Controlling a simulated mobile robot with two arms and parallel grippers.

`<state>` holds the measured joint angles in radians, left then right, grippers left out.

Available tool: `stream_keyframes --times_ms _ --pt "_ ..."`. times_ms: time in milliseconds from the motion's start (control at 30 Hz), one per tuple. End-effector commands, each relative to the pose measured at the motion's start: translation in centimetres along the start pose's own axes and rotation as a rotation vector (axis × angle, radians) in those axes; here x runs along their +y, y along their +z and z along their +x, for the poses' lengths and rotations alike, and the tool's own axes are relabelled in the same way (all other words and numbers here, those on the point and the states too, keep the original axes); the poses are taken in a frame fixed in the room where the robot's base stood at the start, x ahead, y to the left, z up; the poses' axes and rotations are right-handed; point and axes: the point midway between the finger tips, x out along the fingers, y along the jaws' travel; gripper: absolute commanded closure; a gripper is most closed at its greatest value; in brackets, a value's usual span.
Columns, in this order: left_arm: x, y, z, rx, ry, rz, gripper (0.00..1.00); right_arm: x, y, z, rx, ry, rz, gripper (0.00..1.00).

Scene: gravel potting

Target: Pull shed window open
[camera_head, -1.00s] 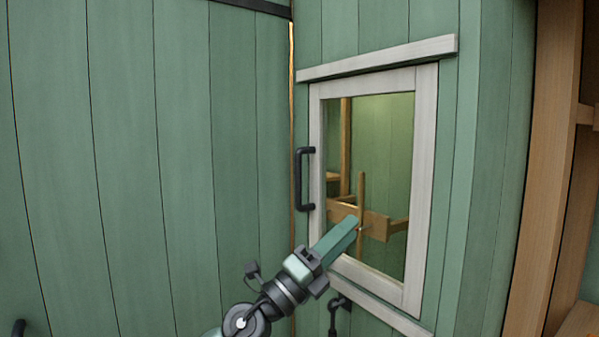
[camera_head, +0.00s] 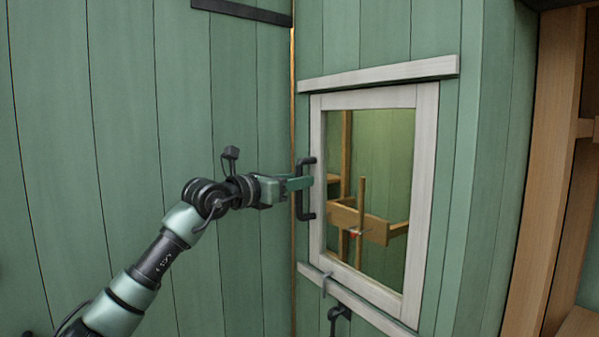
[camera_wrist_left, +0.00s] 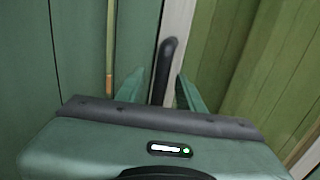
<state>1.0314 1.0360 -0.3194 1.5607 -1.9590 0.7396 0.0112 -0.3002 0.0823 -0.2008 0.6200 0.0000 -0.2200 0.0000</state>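The shed window (camera_head: 318,240) has a white frame and a clear pane and sits flush in the green wall. A black vertical bar handle (camera_head: 305,208) is on the left side of its frame. My left gripper (camera_head: 306,183) is level with the handle's middle and reaches it from the left. In the left wrist view, the dark handle (camera_wrist_left: 166,62) stands between the two green fingers of my left gripper (camera_wrist_left: 160,92). The fingers are apart, with gaps beside the handle. My right gripper is not in view.
A white ledge (camera_head: 380,75) juts out above the window and a white sill (camera_head: 365,312) runs below it. A small black fitting (camera_head: 339,316) hangs under the sill. A wooden shelf frame (camera_head: 545,170) stands at the right. The green wall (camera_head: 110,130) fills the left.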

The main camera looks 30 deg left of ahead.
Motion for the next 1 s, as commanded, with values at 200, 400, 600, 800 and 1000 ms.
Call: stream_keyframes --times_ms 200,400,600,800,1000 --pt "-0.06 0.05 1.17 -0.001 0.000 0.002 0.62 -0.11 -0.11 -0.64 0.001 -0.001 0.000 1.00" --pt "-0.07 -0.04 1.18 -0.001 0.000 0.002 0.62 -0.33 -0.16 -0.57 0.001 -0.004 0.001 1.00" --pt "-0.07 -0.04 1.16 -0.001 -0.001 0.001 1.00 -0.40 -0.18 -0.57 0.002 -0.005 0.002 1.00" --pt "-0.06 -0.04 1.15 -0.001 -0.001 0.001 1.00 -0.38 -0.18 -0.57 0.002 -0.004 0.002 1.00" --pt "-0.06 -0.04 1.15 -0.001 -0.001 0.001 1.00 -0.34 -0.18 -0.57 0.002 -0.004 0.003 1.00"
